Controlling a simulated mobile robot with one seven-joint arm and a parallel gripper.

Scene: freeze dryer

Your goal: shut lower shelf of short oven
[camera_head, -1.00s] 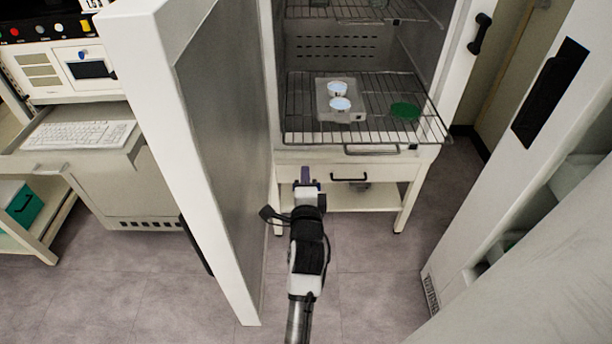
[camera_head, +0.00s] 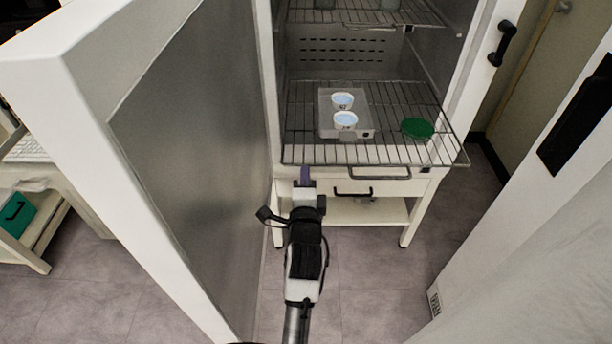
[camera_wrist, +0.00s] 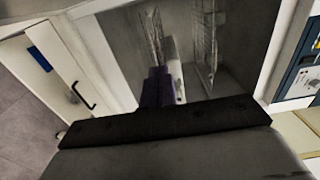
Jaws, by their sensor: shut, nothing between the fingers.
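The short oven (camera_head: 342,47) stands open ahead of me in the head view. Its lower wire shelf (camera_head: 398,152) juts out past the oven's front opening. A pale tray with two white cups (camera_head: 344,119) and a green round lid (camera_head: 417,128) sit on this shelf. My gripper (camera_head: 305,176) is shut and empty, by the left end of the shelf's front edge. I cannot tell whether it touches the shelf. In the wrist view, my purple fingers (camera_wrist: 157,88) point toward the oven interior, with wire racks beyond them.
The open oven door (camera_head: 195,190) stands close along my arm's left side. Below the oven is a white stand with a black-handled drawer (camera_head: 370,188). A white cabinet (camera_head: 545,190) borders the right side. The floor between is clear.

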